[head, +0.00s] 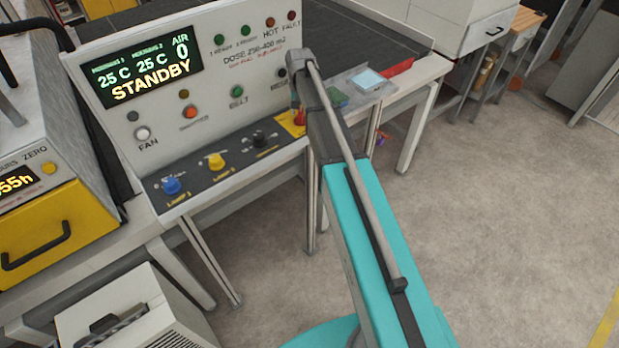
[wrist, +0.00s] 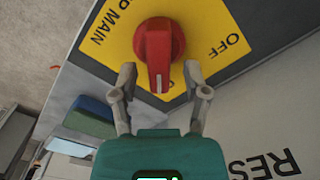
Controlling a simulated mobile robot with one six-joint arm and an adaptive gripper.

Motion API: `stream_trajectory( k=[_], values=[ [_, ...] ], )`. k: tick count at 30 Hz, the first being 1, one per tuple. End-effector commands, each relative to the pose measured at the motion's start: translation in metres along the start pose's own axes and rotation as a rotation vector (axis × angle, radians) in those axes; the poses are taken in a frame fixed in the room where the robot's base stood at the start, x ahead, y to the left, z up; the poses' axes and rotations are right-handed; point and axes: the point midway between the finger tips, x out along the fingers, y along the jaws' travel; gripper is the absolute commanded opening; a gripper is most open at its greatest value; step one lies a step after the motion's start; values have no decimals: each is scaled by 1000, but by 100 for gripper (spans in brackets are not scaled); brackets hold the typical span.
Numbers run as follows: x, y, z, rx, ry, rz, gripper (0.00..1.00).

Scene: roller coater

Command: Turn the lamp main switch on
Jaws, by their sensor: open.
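The lamp main switch (wrist: 160,48) is a red rotary knob on a yellow plate (wrist: 205,22) in the wrist view. Its white-marked end points to the bottom of the picture. "OFF" is printed to its right and "MAIN" to its left. My gripper (wrist: 160,76) is open, with one finger on each side of the knob's lower end. Gaps show between the fingers and the knob, and I cannot tell the depth. In the head view the red switch (head: 300,118) shows at the panel's right end, partly hidden by my arm, which also hides the gripper.
The panel carries a display (head: 147,66) reading STANDBY, a blue knob (head: 172,185), a yellow knob (head: 215,160) and a black knob (head: 259,138). Open floor (head: 500,200) is on the right.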

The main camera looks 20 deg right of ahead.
Motion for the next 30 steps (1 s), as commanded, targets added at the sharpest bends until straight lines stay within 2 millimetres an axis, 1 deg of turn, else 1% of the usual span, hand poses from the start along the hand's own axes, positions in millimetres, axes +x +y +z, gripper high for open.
stream_trajectory(
  k=[8,30],
  values=[
    [0,-2,0,-145,0,0,60],
    [0,-8,3,-649,0,0,60]
  ],
)
